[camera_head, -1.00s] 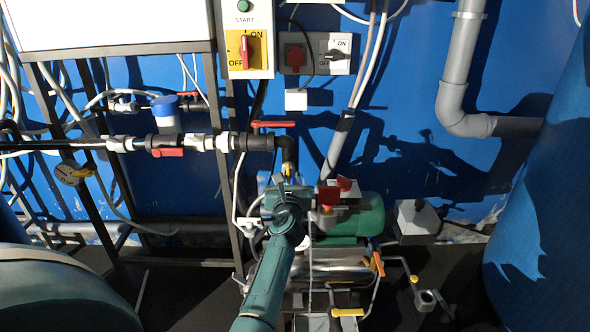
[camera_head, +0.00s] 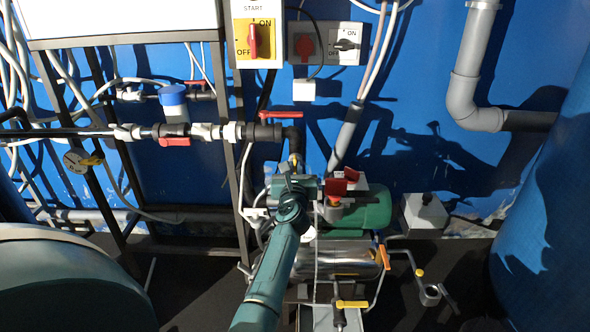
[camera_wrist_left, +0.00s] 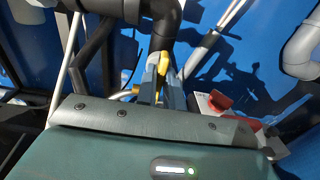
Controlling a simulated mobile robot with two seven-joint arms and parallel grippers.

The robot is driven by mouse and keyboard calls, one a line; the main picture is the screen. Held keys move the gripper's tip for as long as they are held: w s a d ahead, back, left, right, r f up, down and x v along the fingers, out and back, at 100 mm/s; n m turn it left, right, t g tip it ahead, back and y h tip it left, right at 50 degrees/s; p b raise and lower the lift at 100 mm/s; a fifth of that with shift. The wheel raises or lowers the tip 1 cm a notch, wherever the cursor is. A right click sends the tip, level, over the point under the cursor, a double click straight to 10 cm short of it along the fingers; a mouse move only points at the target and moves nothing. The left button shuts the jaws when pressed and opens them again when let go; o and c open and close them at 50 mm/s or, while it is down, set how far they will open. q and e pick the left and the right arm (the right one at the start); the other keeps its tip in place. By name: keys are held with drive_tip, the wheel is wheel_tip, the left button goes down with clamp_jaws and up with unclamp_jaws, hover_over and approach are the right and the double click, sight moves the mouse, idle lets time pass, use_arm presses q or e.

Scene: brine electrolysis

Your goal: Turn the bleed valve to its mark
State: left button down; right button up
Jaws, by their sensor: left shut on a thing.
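The bleed valve shows in the left wrist view as a small yellow handle (camera_wrist_left: 163,62) below a black pipe elbow. My left gripper (camera_wrist_left: 153,78) is around this handle, with its fingers shut on it. In the head view my left arm rises from the bottom middle, and the left gripper (camera_head: 297,172) is just below the black pipe elbow, left of the green motor. The gripper hides most of the valve there. I cannot make out the valve's mark. My right gripper is not in view.
A red lever (camera_head: 281,115) sits on the pipe above the gripper. A red button (camera_head: 337,187) and the green motor (camera_head: 372,212) are close on the right. A steel cylinder (camera_head: 345,258) lies below. A blue tank (camera_head: 550,210) stands at far right.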

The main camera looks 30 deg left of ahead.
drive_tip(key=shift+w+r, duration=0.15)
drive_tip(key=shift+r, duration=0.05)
use_arm(q)
drive_tip(key=shift+r+m, duration=0.1)
drive_tip(key=shift+m, duration=0.2)
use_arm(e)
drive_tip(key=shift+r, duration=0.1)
use_arm(q)
drive_tip(key=shift+p, duration=0.4)
drive_tip(key=m+p, duration=0.2)
drive_tip(key=m, duration=0.3)
drive_tip(key=m+p, duration=0.2)
drive_tip(key=m, duration=0.4)
drive_tip(key=m+p, duration=0.2)
drive_tip(key=m, duration=0.4)
drive_tip(key=shift+w+d+f+p, duration=0.2)
drive_tip(key=shift+d+f+p, duration=0.1)
drive_tip(key=shift+p, duration=0.1)
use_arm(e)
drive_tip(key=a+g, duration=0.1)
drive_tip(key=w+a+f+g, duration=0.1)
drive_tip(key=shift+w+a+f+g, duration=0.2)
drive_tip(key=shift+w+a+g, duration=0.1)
use_arm(q)
drive_tip(key=shift+m, duration=0.3)
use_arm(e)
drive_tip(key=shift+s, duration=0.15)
